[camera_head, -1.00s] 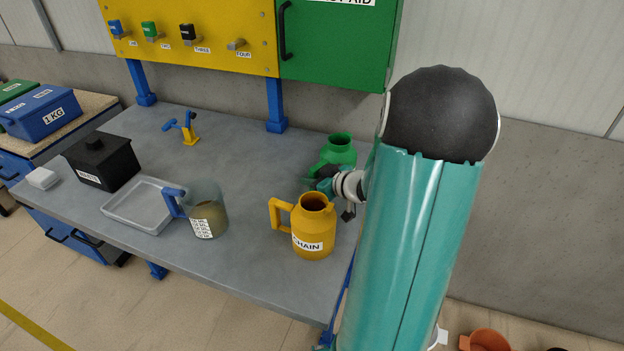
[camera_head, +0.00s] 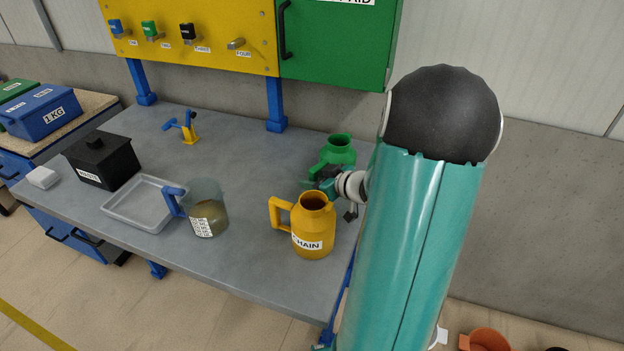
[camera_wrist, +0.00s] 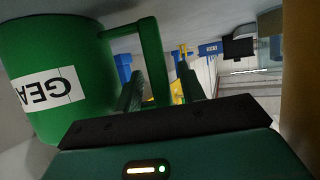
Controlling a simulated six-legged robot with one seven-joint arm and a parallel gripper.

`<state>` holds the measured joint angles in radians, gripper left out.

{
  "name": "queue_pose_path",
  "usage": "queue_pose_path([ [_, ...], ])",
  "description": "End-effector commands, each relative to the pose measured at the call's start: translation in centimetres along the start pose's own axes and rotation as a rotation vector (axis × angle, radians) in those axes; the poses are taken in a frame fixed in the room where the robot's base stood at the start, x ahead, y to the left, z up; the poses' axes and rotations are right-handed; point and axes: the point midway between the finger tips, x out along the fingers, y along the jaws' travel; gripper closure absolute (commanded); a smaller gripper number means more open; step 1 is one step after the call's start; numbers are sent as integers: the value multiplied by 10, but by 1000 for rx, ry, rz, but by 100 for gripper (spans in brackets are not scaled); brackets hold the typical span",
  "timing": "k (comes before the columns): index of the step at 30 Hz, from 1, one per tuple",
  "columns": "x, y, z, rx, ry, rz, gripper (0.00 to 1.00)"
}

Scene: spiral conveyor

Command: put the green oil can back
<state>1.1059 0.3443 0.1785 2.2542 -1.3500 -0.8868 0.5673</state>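The green oil can (camera_head: 338,150) stands upright on the grey bench, behind the yellow can. In the wrist view it fills the left side, upside down, with a white label reading "GEA" (camera_wrist: 48,90). My gripper (camera_wrist: 164,88) is open around its handle: the handle's upright bar lies between the two fingers, nearer the left one, with a gap to the right finger. In the head view my gripper (camera_head: 316,183) is at the can's near side, and the fingertips are partly hard to make out.
A yellow can (camera_head: 315,232) labelled CHAIN stands close in front of my gripper. A green cabinet (camera_head: 340,45) hangs above.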

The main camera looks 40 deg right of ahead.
Motion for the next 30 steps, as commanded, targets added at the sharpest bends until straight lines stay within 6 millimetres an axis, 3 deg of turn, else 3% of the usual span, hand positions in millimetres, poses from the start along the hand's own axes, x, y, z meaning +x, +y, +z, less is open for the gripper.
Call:
queue_pose_path([
  [9,-68,1,-1,-2,0,5,60],
  [15,-100,0,-1,-2,1,3,60],
  [25,-109,0,-3,-8,-2,10,60],
  [30,-91,1,-38,-96,-28,135,60],
])
